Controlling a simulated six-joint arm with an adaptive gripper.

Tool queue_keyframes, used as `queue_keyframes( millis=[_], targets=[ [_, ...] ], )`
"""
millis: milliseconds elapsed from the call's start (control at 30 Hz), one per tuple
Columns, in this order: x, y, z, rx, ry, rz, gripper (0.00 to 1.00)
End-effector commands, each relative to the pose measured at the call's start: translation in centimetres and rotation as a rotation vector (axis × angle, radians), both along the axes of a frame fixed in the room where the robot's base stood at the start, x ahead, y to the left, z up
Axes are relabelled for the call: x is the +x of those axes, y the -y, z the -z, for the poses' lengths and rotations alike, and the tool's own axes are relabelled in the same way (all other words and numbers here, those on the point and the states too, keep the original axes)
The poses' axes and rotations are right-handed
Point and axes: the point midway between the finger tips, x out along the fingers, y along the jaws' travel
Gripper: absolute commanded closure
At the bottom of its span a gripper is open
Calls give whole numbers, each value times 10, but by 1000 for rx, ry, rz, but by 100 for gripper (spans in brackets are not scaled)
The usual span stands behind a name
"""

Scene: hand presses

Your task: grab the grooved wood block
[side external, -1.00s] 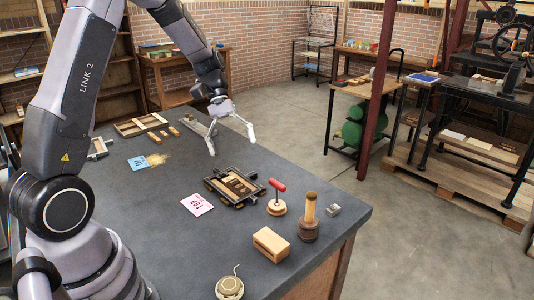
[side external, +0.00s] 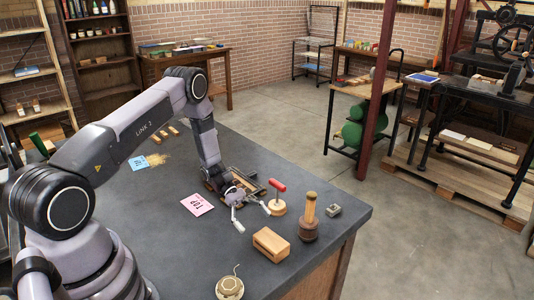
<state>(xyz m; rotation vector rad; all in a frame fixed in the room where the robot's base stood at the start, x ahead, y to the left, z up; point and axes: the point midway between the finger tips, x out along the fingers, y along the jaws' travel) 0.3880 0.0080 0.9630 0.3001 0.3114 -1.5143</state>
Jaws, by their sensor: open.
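The grooved wood block (side external: 270,243) is a light wooden block with a dark slot along its side. It lies on the dark tabletop near the front edge. My gripper (side external: 253,219) is open, its two light fingers spread, above the table to the upper left of the block. It appears apart from the block, with nothing between the fingers.
A red-handled tool (side external: 277,205) and a wooden-handled tool (side external: 308,222) stand right of my gripper. A small metal piece (side external: 333,210) lies further right. A round tin (side external: 230,287) sits in front. A pink card (side external: 197,204) lies left. A framed press (side external: 250,182) is partly hidden behind my gripper.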

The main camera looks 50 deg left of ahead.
Motion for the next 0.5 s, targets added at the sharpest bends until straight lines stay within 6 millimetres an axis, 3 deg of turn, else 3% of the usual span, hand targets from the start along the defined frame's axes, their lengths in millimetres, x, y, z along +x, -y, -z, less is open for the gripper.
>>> queue_keyframes(
  millis=[267, 500],
  targets=[
    [0, 23, 10, 1, -1, 3, 15],
    [1, 56, 25, 0, -2, 4, 15]
  ],
)
